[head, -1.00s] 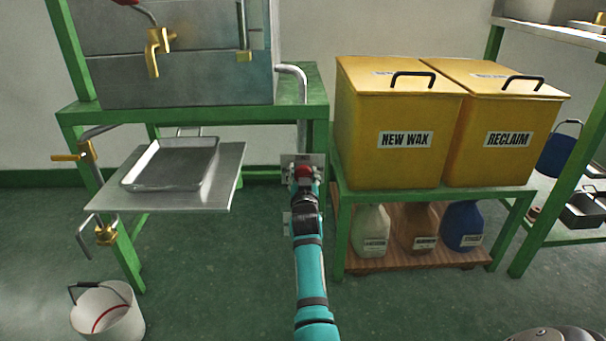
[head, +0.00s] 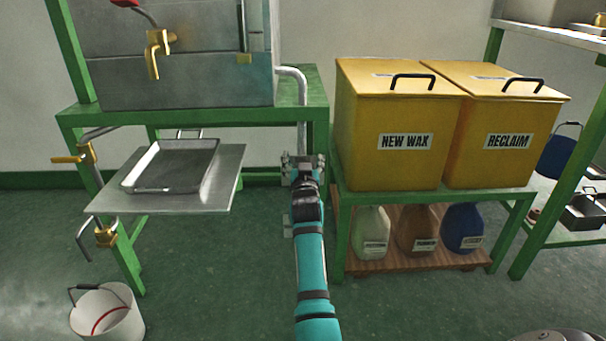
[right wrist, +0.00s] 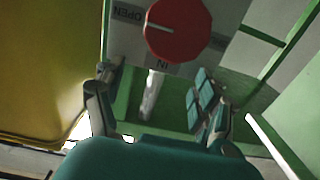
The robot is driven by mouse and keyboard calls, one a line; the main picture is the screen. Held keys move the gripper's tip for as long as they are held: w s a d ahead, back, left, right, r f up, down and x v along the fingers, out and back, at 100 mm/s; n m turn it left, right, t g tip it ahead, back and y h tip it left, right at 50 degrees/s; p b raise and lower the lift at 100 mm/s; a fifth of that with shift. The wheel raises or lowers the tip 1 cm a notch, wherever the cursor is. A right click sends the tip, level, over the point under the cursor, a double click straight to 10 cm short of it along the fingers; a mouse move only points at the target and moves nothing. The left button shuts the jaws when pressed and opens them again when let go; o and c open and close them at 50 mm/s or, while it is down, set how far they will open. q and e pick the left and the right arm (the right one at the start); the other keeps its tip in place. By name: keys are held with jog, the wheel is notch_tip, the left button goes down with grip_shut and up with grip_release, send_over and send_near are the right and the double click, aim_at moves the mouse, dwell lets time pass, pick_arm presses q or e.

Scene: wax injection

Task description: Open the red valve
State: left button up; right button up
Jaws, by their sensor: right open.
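The red valve is a round knob (right wrist: 178,28) with a white line on its face, at the top of the right wrist view. It sits on a grey plate (right wrist: 125,45) with the labels "OPEN" and "IN" that appear upside down. My right gripper (right wrist: 160,100) is open and empty, its fingers apart below the knob in that view and not around it. In the head view my right gripper (head: 303,161) is in front of the plate beside the green table leg and hides the knob. My left gripper is not in view.
A green table (head: 290,115) carries a metal tank (head: 190,80) with a brass tap. A tray (head: 135,180) lies on a metal shelf at left, above a white bucket (head: 105,320). Yellow bins (head: 385,165) stand close right of my right arm. Floor between is clear.

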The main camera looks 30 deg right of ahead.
notch_tip(320, 180, up, 5)
jog(key=shift+r, duration=0.1)
dwell(0.6)
